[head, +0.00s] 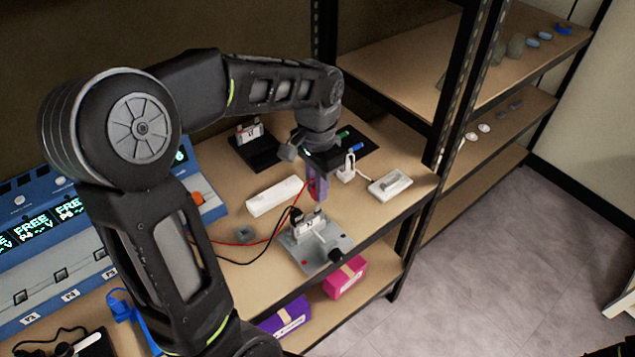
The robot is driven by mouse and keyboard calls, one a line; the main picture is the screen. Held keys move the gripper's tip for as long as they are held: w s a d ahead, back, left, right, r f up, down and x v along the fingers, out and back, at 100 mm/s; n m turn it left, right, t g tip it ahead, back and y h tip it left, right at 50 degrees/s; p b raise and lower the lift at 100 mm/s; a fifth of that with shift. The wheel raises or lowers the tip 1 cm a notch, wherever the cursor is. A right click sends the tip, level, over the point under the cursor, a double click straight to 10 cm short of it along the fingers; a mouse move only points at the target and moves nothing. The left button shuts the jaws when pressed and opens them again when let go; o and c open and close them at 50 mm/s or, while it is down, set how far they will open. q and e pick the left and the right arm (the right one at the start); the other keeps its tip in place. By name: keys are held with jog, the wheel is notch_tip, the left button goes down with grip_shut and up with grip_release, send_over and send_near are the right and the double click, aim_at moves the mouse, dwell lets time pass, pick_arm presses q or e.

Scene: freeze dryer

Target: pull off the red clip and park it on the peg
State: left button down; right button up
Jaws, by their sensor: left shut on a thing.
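My left gripper (318,190) reaches in from the left and points down above the grey metal plate (325,262). Its purple fingers are shut on the red clip (312,187), which is small and mostly hidden by them. A red wire (287,214) runs from the clip down and left over the table. A white-topped part (308,223) stands on the plate below the gripper, with a black clip (296,214) at its left end. A dark knob (335,255) sits near the plate's front right corner. I cannot tell which part is the peg. My right gripper is not in view.
A white bar (275,196) lies left of the gripper. A white stand (346,170) and a white tray (390,186) are to its right. Blue instrument boxes (70,210) stand at left. A dark shelf post (440,150) rises at the right.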

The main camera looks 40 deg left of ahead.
pick_arm(q)
jog(key=shift+f, duration=0.2)
jog(key=s+a, duration=0.1)
jog(key=a, duration=0.6)
jog(key=shift+s+a+p, duration=0.15)
jog(key=shift+a+p, duration=0.05)
jog(key=shift+p, duration=0.2)
jog(key=s+a, duration=0.1)
jog(key=a, duration=0.6)
jog(key=shift+s+a+p, duration=0.15)
jog(key=shift+a+p, duration=0.1)
jog(key=shift+p, duration=0.2)
jog(key=p, duration=0.4)
dwell(0.3)
